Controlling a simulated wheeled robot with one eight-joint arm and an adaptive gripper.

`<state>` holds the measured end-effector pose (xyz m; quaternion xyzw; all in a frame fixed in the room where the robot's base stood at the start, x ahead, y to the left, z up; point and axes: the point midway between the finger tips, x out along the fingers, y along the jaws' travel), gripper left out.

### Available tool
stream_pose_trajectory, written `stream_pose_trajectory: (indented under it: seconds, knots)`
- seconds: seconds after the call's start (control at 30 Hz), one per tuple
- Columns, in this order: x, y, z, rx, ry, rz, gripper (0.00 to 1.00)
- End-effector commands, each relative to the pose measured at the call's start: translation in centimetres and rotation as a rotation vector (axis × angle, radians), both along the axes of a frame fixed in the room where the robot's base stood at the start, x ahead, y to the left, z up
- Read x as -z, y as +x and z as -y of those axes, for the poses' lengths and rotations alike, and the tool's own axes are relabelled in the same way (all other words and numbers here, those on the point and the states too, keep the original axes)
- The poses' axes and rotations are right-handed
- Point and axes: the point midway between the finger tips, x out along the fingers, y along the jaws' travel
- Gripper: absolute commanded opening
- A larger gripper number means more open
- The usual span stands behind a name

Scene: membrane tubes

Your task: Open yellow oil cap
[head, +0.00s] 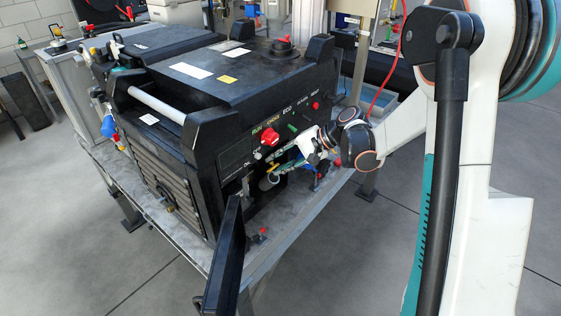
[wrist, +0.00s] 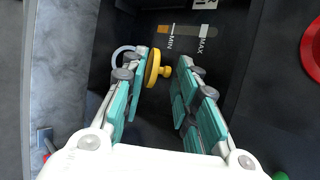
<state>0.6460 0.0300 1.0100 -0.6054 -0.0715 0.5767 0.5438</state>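The yellow oil cap (wrist: 153,68) shows in the wrist view as a disc with a small knob facing right. It lies close to the inner side of my left finger, near its tip; whether they touch I cannot tell. My gripper (wrist: 170,62) is open, with a wide gap between its teal fingers. The right finger stands clear of the knob. In the head view the cap is a small yellow spot (head: 272,168) low on the black machine's front, partly hidden by my gripper (head: 276,163), which reaches in from the right.
The black machine (head: 205,75) stands on a metal table (head: 190,225). A MIN/MAX gauge (wrist: 190,31) is beyond the cap. A red knob (head: 270,137) sits above my gripper. A dark open panel (head: 224,265) juts out in front. A pale hose loop (wrist: 122,50) is beside the cap.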

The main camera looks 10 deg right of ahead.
Motion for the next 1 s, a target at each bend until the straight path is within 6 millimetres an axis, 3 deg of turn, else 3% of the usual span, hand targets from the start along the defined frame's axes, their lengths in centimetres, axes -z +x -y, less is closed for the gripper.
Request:
stream_pose_trajectory:
  seconds: [0.43, 1.0]
  knots:
    - [-0.6, -0.4, 0.8, 0.0, 0.0, -0.001, 0.32]
    - [-6.8, -3.6, 7.9, 0.002, -0.001, -0.002, 0.32]
